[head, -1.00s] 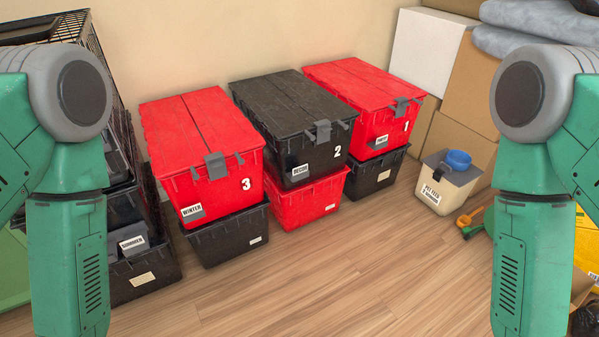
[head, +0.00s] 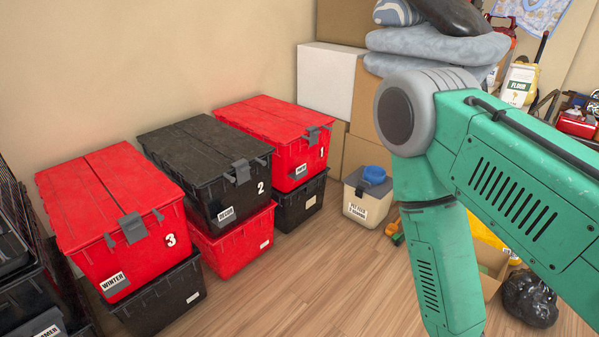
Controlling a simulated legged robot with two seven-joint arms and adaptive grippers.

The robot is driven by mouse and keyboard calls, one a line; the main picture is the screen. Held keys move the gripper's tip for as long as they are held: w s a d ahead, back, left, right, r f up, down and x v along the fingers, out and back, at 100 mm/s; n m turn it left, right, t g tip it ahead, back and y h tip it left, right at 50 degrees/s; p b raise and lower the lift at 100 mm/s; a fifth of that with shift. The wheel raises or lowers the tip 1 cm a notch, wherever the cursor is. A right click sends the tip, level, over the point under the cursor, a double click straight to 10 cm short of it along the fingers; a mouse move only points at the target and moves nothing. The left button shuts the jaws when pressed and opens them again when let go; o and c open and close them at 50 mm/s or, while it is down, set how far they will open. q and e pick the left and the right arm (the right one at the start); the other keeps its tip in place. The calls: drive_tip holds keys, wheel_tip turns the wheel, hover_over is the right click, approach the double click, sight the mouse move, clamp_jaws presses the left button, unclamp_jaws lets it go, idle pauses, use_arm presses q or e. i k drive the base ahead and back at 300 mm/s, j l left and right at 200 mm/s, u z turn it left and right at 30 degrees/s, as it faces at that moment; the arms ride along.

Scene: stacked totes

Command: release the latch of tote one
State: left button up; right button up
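Tote one is the red tote marked 1 (head: 285,148), at the far end of the row by the wall, with its lid down. It rests on a black tote (head: 302,203). Its grey latch (head: 313,135) is on the front edge of the lid; whether it is fastened is too small to tell. My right arm comes in from the right, well to the right of tote one, and its gripper is below the picture. My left arm and gripper are out of view.
A black tote marked 2 (head: 208,170) and a red tote marked 3 (head: 112,225) stand left of tote one, each on another tote. A cream bin with a blue lid (head: 368,196) stands right of it. The wooden floor (head: 290,290) in front is clear.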

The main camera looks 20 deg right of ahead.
sight(313, 130)
drive_tip(key=i+l+u, duration=0.2)
drive_tip(key=i+l, duration=0.75)
drive_tip(key=i, duration=0.35)
drive_tip(key=i+l+u, duration=0.15)
drive_tip(key=i+l, duration=0.95)
drive_tip(key=i, duration=0.15)
